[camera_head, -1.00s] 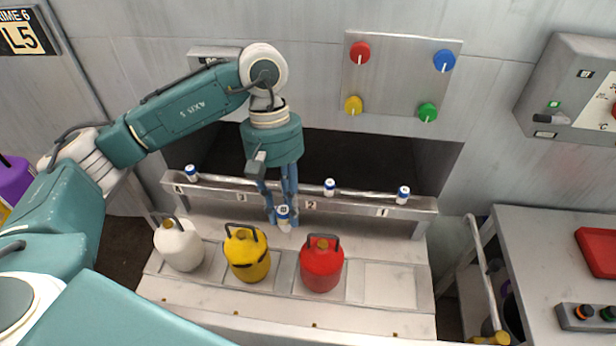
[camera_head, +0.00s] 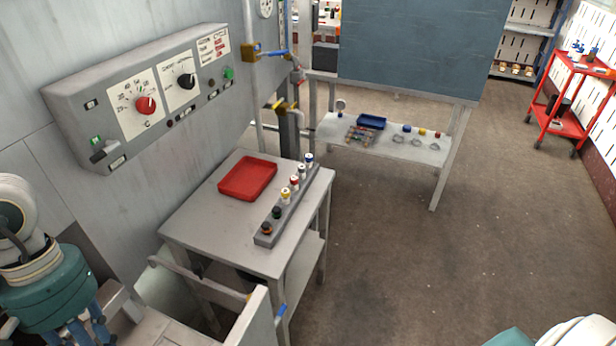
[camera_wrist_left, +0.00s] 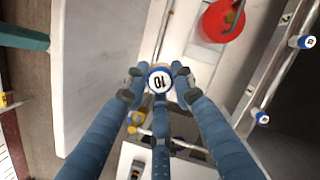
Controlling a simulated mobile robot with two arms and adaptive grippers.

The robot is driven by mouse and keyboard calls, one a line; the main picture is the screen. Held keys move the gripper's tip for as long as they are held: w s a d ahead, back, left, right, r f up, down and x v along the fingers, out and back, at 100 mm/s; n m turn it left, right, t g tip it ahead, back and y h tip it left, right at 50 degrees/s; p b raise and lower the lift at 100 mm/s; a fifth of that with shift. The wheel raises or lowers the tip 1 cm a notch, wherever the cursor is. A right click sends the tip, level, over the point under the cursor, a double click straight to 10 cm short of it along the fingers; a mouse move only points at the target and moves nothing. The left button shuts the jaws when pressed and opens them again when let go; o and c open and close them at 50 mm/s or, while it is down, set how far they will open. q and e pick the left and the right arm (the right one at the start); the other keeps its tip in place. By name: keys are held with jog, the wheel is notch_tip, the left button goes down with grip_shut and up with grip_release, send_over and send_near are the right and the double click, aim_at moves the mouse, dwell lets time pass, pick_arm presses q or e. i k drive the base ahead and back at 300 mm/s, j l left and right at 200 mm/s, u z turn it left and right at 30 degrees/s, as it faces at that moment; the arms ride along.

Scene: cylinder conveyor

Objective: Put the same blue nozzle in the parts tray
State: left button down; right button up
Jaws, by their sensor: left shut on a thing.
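My left gripper (camera_wrist_left: 159,82) is shut on a white cylinder with a blue band, the blue nozzle (camera_wrist_left: 160,77), with "10" on its end facing the wrist camera. In the head view my left gripper (camera_head: 85,332) is at the lower left, with its fingertips and the nozzle cut off by the bottom edge. A red tray (camera_head: 248,178) lies flat and empty on the grey side table, to the right of and beyond the gripper. Which is the parts tray is not marked. My right gripper is not seen.
A grey block (camera_head: 268,236) with several coloured knobs stands along the side table's (camera_head: 215,230) right edge. A control box (camera_head: 140,95) hangs behind. The wrist view shows a red canister (camera_wrist_left: 222,22) and two blue-banded cylinders (camera_wrist_left: 302,41) at right. Open floor lies right.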

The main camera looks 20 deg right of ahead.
aim_at(256, 182)
jog(key=i+l+z, duration=0.4)
jog(key=l, duration=0.15)
jog(key=i+l+z, duration=0.4)
jog(key=i+l, duration=0.1)
jog(key=i, duration=0.2)
